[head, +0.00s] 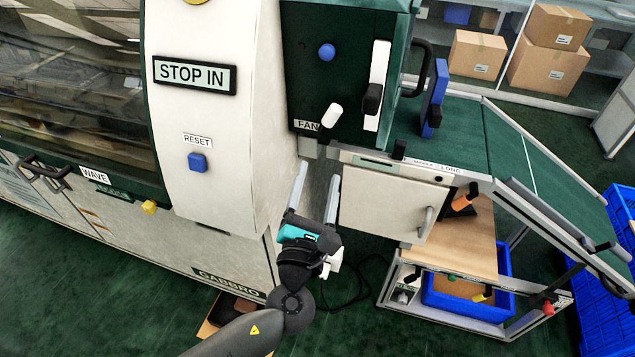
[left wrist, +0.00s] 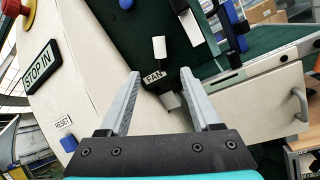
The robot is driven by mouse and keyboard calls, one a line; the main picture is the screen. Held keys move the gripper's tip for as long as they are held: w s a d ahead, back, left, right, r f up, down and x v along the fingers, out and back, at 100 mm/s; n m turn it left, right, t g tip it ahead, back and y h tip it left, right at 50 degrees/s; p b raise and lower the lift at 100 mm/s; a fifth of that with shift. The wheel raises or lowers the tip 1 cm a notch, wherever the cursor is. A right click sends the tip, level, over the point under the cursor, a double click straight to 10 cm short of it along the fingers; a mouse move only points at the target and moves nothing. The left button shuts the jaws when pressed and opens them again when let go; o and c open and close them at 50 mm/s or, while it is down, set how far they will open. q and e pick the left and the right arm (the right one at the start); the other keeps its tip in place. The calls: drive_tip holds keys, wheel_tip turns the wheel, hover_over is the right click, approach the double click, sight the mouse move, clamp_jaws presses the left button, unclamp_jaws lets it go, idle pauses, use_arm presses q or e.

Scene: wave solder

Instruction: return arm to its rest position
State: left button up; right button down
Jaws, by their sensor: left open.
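My left gripper (head: 317,182) is open and empty, with its two pale fingers pointing up in the head view. It is in front of the gap between the white machine column and the white cabinet, below the dark green panel (head: 345,75) marked FAN. In the left wrist view the open fingers (left wrist: 160,90) stand on either side of the FAN label (left wrist: 154,76), and nothing is between them. My left arm comes in from the bottom of the head view. My right gripper is not in view.
The machine column carries a STOP IN sign (head: 194,75) and a blue RESET button (head: 197,162). A white lever knob (head: 332,115) sticks out above the gripper. The white cabinet (head: 392,205) is close on the right. Blue crates (head: 600,310) stand at far right. Green floor shows in front.

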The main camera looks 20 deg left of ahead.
use_arm(q)
drive_tip(key=shift+s, duration=0.1)
idle(0.4)
drive_tip(key=s+a+f+n+g+b, duration=0.25)
drive_tip(key=f+n+g, duration=0.2)
drive_tip(key=f, duration=0.75)
drive_tip(key=s+a+f+n+g+b, duration=0.15)
drive_tip(key=s+f+n+g, duration=0.35)
drive_tip(key=f, duration=0.8)
drive_tip(key=s+a+f+n+g+b, duration=0.15)
drive_tip(key=f+n, duration=0.45)
drive_tip(key=f, duration=0.6)
drive_tip(key=s+f+n+g+b, duration=0.1)
drive_tip(key=s+f+n+g, duration=0.1)
drive_tip(key=s+f+n, duration=0.5)
drive_tip(key=s+f+n+g+h+b, duration=0.1)
drive_tip(key=s+f+n+g, duration=0.2)
drive_tip(key=s+f+n, duration=0.4)
drive_tip(key=s+a+f+n+g+h+b, duration=0.1)
drive_tip(key=s+f+n, duration=0.6)
drive_tip(key=s, duration=0.9)
drive_tip(key=shift+s+n+g+b, duration=0.25)
drive_tip(key=shift+n+g+b, duration=0.3)
drive_tip(key=shift+g, duration=0.35)
